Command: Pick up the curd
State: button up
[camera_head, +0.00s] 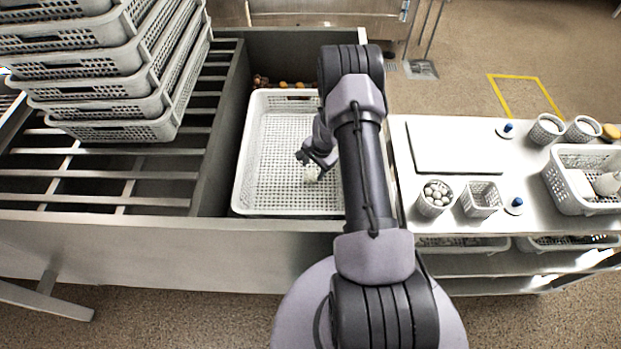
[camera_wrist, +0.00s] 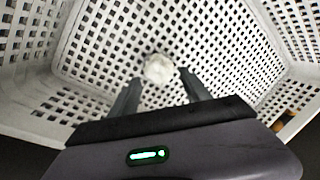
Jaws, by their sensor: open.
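The curd is a small lumpy white piece (camera_head: 311,172) inside the large white perforated basket (camera_head: 246,165) in the head view. In the wrist view the curd (camera_wrist: 159,69) is near the middle, at the far end of the fingers. My gripper (camera_head: 308,160) is inside the basket, right by the curd. In the wrist view my gripper (camera_wrist: 160,88) has its two dark fingers apart, one on each side of the curd's near edge. I cannot tell whether either finger touches it. My arm hides the basket's right side in the head view.
Stacked grey baskets (camera_head: 100,85) stand on the slatted rack at left. Small brown items (camera_head: 283,85) lie behind the large basket. A white table (camera_head: 470,190) at right holds a board (camera_head: 455,147), cups and another basket (camera_head: 590,200). The basket walls surround my gripper.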

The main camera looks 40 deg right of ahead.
aim_at(312, 173)
jog(key=b+x, duration=0.1)
jog(key=x, duration=0.3)
jog(key=shift+a+f+b, duration=0.1)
jog(key=shift+f+b, duration=0.15)
jog(key=shift+b, duration=0.1)
jog(key=shift+r, duration=0.15)
jog(key=c, duration=1.1)
jog(key=shift+o, duration=0.2)
jog(key=p+v, duration=0.1)
jog(key=v, duration=0.2)
jog(key=w+p+v, duration=0.1)
jog(key=p+v, duration=0.1)
jog(key=v, duration=0.1)
jog(key=w+p+v, duration=0.1)
jog(key=v, duration=0.2)
jog(key=shift+a+r, duration=0.15)
jog(key=shift+r, duration=0.45)
